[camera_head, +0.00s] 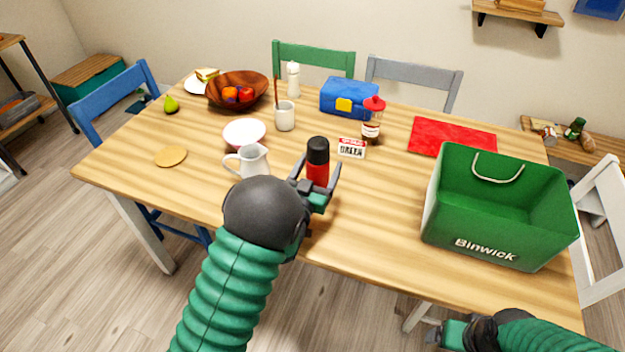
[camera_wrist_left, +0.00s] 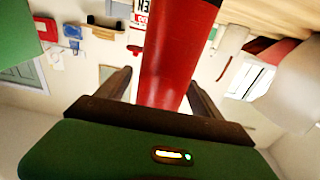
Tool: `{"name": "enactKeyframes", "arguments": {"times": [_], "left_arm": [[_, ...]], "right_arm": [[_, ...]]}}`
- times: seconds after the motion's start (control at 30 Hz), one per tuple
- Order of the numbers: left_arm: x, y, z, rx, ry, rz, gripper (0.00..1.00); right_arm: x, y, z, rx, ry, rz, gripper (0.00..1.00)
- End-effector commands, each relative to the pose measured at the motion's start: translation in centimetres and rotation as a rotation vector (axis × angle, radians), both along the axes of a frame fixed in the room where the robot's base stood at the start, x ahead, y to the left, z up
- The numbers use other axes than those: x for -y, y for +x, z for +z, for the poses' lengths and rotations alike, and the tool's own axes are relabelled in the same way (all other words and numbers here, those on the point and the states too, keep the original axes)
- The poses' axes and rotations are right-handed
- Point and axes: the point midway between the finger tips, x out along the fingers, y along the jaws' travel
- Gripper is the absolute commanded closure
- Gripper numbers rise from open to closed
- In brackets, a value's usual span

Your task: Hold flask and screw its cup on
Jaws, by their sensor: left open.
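The red flask (camera_head: 317,173) stands upright near the table's front edge. Its black top (camera_head: 317,150) sits on the red body; I cannot tell whether that top is the cup. My left gripper (camera_head: 316,174) is open, with one finger on each side of the flask. In the left wrist view the red body (camera_wrist_left: 175,55) rises between the fingers, and gaps show near them. My right gripper (camera_head: 436,334) is low at the bottom right, in front of the table and away from the flask; its jaws are too small to judge.
A green Binwick bin (camera_head: 470,249) takes the table's right side. Table between flask and bin is clear.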

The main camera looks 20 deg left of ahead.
Motion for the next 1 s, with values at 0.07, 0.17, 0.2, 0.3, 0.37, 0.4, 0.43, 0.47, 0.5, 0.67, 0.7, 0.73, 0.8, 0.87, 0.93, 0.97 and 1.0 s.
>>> {"name": "enactKeyframes", "arguments": {"times": [0.07, 0.17, 0.2, 0.3, 0.37, 0.4, 0.43, 0.47, 0.5, 0.67, 0.7, 0.73, 0.8, 0.87, 0.93, 0.97, 1.0], "left_arm": [[-0.1, -1.8, -0.1, -0.003, -0.001, 0.001, 0.24], [-0.1, -4.3, -0.3, -0.005, -0.001, 0.001, 0.24], [-0.2, -5.2, -0.4, -0.005, -0.001, 0.0, 0.24], [-0.2, -7.4, -0.6, -0.005, 0.0, 0.0, 0.24], [-0.3, -8.4, -0.8, -0.005, 0.0, 0.0, 0.24], [-0.3, -8.9, -0.8, -0.003, 0.0, 0.0, 0.24], [-0.3, -9.3, -0.8, -0.004, 0.0, 0.0, 0.24], [-0.3, -9.6, -0.8, -0.002, 0.0, 0.0, 0.24], [-0.3, -9.9, -0.8, -0.002, 0.0, 0.0, 0.24], [-0.3, -10.2, -0.8, -0.001, 0.0, 0.0, 0.24], [-0.3, -10.2, -0.8, -0.001, 0.0, 0.0, 0.24], [-0.3, -10.2, -0.8, -0.001, 0.0, 0.0, 0.24], [-0.3, -10.2, -0.8, -0.001, 0.0, 0.0, 0.24], [-0.3, -10.2, -0.8, -0.001, 0.0, 0.0, 0.24], [-0.3, -10.2, -0.8, -0.001, 0.0, 0.0, 0.24], [-0.3, -10.2, -0.8, -0.001, 0.0, 0.0, 0.24], [-0.3, -10.2, -0.8, -0.001, 0.0, 0.0, 0.24]], "right_arm": [[0.0, 0.0, 0.2, 0.0, 0.0, 0.0, 0.21], [0.0, 0.0, 0.3, 0.0, 0.0, 0.0, 0.21], [0.0, 0.0, 0.3, 0.0, 0.0, 0.0, 0.21], [0.0, 0.0, 0.3, 0.0, 0.0, 0.0, 0.21], [0.0, 0.0, 0.3, 0.0, 0.0, 0.0, 0.21], [0.0, 0.0, 0.3, 0.0, 0.0, 0.0, 0.21], [0.0, 0.0, 0.3, 0.0, 0.0, 0.0, 0.21], [0.0, 0.0, 0.3, 0.0, 0.0, 0.0, 0.21], [0.0, 0.0, 0.3, 0.0, 0.0, 0.0, 0.21], [0.0, 0.0, 0.3, 0.0, 0.0, 0.0, 0.21], [0.0, 0.0, 0.3, 0.0, 0.0, 0.0, 0.21], [0.0, 0.0, 0.3, 0.0, 0.0, 0.0, 0.21], [0.0, 0.0, 0.3, 0.0, 0.0, 0.0, 0.21], [0.0, 0.0, 0.3, 0.0, 0.0, 0.0, 0.21], [0.0, 0.0, 0.3, 0.0, 0.0, 0.0, 0.21], [0.0, 0.0, 0.3, 0.0, 0.0, 0.0, 0.21], [0.0, 0.0, 0.3, 0.0, 0.0, 0.0, 0.21]]}}
